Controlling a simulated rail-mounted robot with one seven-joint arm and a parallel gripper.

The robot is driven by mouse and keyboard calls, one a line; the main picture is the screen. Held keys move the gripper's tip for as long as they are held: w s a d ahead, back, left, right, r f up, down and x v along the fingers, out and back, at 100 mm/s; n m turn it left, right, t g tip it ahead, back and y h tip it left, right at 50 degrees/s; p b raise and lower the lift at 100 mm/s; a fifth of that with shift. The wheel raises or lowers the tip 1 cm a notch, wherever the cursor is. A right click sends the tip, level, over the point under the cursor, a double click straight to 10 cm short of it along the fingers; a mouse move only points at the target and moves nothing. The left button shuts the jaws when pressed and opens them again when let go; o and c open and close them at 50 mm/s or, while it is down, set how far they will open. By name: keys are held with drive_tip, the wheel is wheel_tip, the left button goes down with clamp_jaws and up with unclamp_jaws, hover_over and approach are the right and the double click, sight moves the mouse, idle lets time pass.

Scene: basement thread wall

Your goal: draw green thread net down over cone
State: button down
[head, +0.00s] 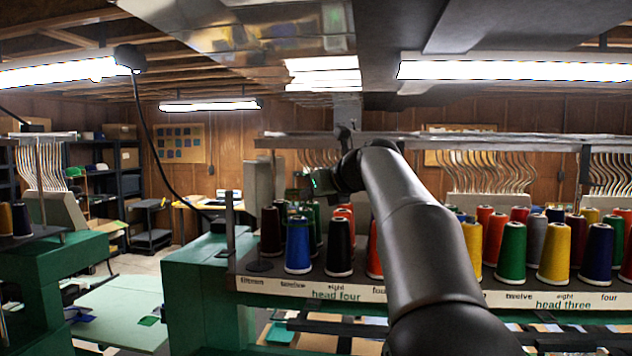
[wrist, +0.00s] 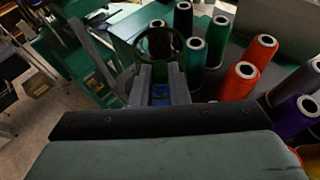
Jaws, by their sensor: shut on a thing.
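The green thread net (wrist: 137,58) shows in the wrist view as a dark green open ring with see-through sides. My gripper (wrist: 162,68) is shut on its near side. A dark cone (wrist: 157,45) shows through the ring; I cannot tell whether the net is around it or above it. In the head view my gripper (head: 325,182) and a patch of green at it are above the cone row, partly hidden by my arm. Green cones (head: 313,226) stand below, partly hidden behind a blue cone (head: 298,246) and a black cone (head: 339,248).
In the wrist view a black cone (wrist: 183,19), a teal cone (wrist: 195,57), a green cone (wrist: 216,42) and orange cones (wrist: 240,82) stand close on the right. In the head view a thin post (head: 230,222) rises at the rack's left end. Curved metal tubes (head: 490,172) hang behind.

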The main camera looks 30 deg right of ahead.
drive_tip(key=shift+a+f+b, duration=0.15)
drive_tip(key=shift+f+b, duration=2.9)
drive_tip(key=shift+f, duration=2.25)
drive_tip(key=shift+f, duration=0.2)
drive_tip(key=shift+f, duration=0.1)
drive_tip(key=c, duration=1.3)
unclamp_jaws()
drive_tip(key=b+v, duration=0.2)
drive_tip(key=v, duration=1.5)
drive_tip(key=shift+s, duration=0.2)
